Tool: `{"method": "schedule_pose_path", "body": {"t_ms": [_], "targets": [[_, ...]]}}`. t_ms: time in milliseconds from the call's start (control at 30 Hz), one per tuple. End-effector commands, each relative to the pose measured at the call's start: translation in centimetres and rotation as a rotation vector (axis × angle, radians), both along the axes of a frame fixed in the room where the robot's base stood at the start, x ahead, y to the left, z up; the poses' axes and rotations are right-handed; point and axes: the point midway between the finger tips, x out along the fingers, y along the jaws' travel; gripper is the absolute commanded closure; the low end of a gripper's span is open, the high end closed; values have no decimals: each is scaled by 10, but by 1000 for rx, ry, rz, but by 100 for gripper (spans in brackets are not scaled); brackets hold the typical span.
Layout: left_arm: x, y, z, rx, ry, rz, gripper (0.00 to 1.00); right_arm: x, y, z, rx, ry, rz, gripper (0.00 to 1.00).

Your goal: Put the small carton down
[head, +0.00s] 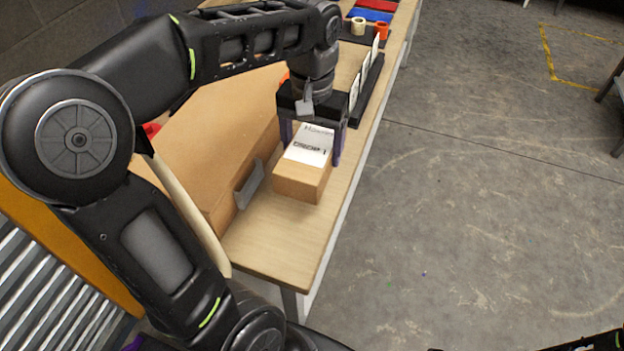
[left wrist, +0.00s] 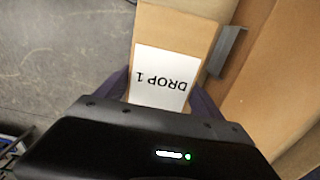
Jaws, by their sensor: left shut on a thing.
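The small carton (head: 300,184) is a brown box with a white printed label on top. My left gripper (head: 312,146) is shut on it, one purple finger on each side. The carton is over the near part of the wooden table (head: 285,238), beside a large cardboard box. I cannot tell whether its underside touches the tabletop. In the left wrist view the carton (left wrist: 180,24) lies between the fingers (left wrist: 160,94), and its label reads "DROP 1". My right gripper is not in view.
The large cardboard box (head: 215,130) stands left of the carton, with a grey bracket (head: 250,184) between them. Behind the gripper is a black rack (head: 368,86) with upright white pieces. Tape rolls (head: 358,26) and coloured bins (head: 371,15) are farther back. Bare tabletop lies in front of the carton.

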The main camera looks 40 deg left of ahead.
Motion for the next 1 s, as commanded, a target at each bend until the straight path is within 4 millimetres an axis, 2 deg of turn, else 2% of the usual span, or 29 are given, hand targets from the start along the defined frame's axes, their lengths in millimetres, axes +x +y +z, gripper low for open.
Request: {"method": "schedule_pose_path", "body": {"t_ms": [100,200,600,867,1000], "targets": [[-1,0,-23,0,4,1,89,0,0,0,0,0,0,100],[-1,0,-37,-1,3,0,89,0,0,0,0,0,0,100],[0,0,-45,0,0,0,89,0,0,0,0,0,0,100],[0,0,-76,0,2,0,89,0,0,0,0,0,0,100],[0,0,-81,0,-1,0,89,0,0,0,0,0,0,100]]}}
